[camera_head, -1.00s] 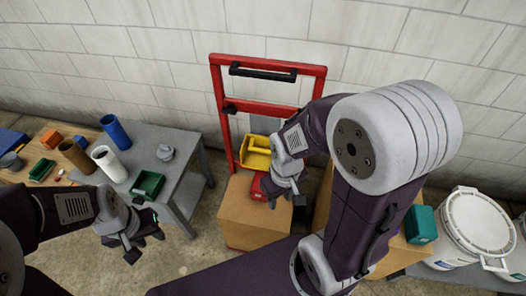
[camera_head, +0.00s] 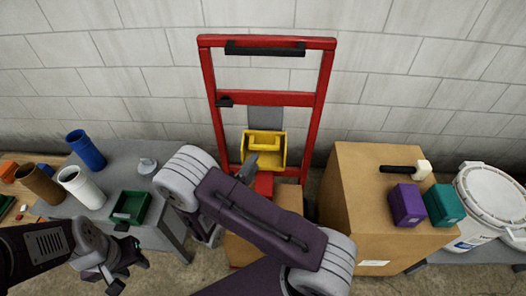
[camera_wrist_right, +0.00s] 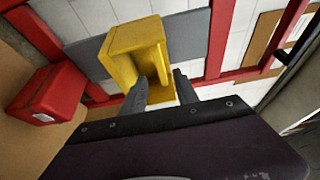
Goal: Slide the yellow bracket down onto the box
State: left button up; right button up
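The yellow bracket (camera_head: 280,155) stands upright against a grey plate (camera_head: 266,122) within the red frame (camera_head: 320,85). A small red box (camera_head: 264,184) lies below it on a cardboard box (camera_head: 290,198). In the right wrist view the bracket (camera_wrist_right: 135,52) is just ahead of my right gripper (camera_wrist_right: 160,88). That gripper's two fingers are apart, with the bracket's lower part showing between their tips; I cannot tell whether they touch it. The red box (camera_wrist_right: 48,95) is left of the fingers there. My left gripper (camera_head: 126,272) is open and empty at lower left.
A taller cardboard box (camera_head: 385,235) stands right of the frame, carrying a purple box (camera_head: 406,204), a teal box (camera_head: 443,204) and a mallet (camera_head: 410,169). Left, a grey table (camera_head: 130,160) holds a green bin (camera_head: 130,206) and tubes. A white bucket (camera_head: 490,195) stands far right.

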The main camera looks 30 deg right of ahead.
aim_at(263, 149)
jog(key=b+x, duration=0.1)
jog(key=x, duration=0.7)
jog(key=shift+w+d, duration=0.25)
grip_shut()
dwell(1.0)
